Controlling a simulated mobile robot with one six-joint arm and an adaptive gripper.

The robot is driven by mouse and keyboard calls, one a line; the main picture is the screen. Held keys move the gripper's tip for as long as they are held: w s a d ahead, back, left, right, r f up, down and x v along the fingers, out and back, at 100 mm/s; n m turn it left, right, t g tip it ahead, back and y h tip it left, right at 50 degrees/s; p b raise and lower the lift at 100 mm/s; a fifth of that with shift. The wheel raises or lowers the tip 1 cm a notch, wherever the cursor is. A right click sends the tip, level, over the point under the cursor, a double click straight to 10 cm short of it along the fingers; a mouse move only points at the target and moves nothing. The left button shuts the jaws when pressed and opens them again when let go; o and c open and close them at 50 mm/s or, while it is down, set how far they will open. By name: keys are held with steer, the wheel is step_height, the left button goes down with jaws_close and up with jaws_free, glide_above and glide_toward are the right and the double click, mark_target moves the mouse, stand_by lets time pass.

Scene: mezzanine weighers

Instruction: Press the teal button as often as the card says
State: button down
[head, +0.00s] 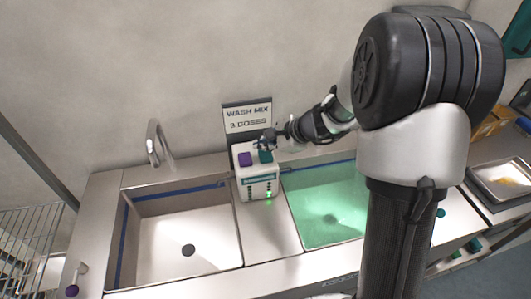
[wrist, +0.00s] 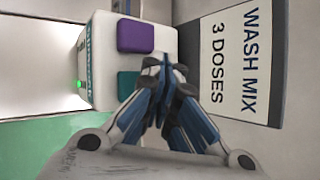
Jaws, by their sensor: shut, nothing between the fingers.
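A white dispenser box (head: 257,184) stands between the two sinks, with a purple button (head: 245,159) and a teal button (head: 265,156) on its top. The wrist view also shows the purple button (wrist: 136,36) and the teal button (wrist: 127,84). A card (head: 247,117) behind the box reads "WASH MIX 3 DOSES"; it also shows in the wrist view (wrist: 240,60). My gripper (head: 268,140) is shut and empty, its tips close to the teal button. I cannot tell whether they touch it.
The left sink (head: 180,245) is empty with a drain. The right sink (head: 320,205) holds or is lit by green. A faucet (head: 155,145) stands behind the left sink. A wire rack (head: 30,235) is at the far left, and a tray (head: 503,178) at the right.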

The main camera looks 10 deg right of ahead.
mark_target(265, 156)
steer(key=shift+r+p, duration=1.6)
steer(key=shift+r, duration=0.8)
steer(key=shift+f, duration=0.1)
